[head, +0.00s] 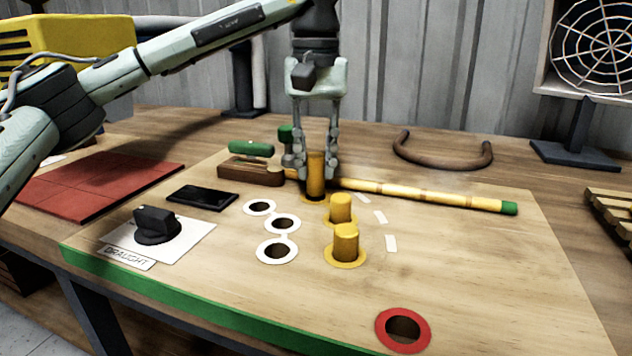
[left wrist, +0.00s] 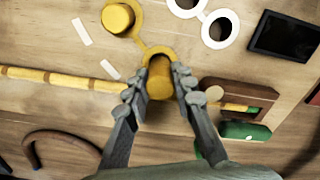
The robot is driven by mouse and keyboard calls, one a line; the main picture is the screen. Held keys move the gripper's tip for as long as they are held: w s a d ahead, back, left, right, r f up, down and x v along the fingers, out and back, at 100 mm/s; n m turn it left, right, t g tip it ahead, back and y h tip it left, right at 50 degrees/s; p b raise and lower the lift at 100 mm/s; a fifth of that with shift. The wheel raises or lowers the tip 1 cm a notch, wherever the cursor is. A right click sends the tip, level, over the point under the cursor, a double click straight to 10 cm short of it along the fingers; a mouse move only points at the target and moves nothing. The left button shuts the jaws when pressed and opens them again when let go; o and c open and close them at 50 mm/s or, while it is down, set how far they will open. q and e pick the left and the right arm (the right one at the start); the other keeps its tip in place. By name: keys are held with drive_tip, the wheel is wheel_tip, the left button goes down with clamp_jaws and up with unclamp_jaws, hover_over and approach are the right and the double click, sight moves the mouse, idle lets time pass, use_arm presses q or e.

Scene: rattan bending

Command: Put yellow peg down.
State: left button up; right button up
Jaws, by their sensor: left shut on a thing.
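My left gripper (head: 317,172) points down at the far end of a row of yellow-ringed holes. It is shut on a yellow peg (head: 316,168), which is upright between the fingers; it also shows in the left wrist view (left wrist: 160,80). The peg's lower end is at the far yellow ring (head: 314,198); I cannot tell how deep it sits. It shows more length than the two other yellow pegs, the middle one (head: 341,207) and the near one (head: 346,242), which stand in their own yellow rings. My right gripper is not in view.
A rattan pole (head: 420,194) lies close behind the pegs. White-ringed holes (head: 282,223) are to the left, with a black slab (head: 202,195) and dial (head: 155,224) beyond. A wooden block with a green handle (head: 250,174) is left of the gripper.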

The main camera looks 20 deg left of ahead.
sight(316, 179)
use_arm(q)
drive_tip(key=shift+f, duration=1.7)
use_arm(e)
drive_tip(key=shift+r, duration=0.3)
use_arm(q)
drive_tip(key=shift+f, duration=0.1)
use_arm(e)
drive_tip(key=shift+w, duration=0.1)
use_arm(q)
drive_tip(key=o, duration=1)
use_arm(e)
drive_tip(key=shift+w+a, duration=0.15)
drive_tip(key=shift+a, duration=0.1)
use_arm(q)
wheel_tip(316, 179, up, 8)
drive_tip(key=shift+p, duration=0.35)
wheel_tip(316, 179, up, 4)
drive_tip(key=shift+f+p, duration=0.15)
drive_tip(key=shift+p, duration=0.35)
drive_tip(key=shift+r, duration=0.3)
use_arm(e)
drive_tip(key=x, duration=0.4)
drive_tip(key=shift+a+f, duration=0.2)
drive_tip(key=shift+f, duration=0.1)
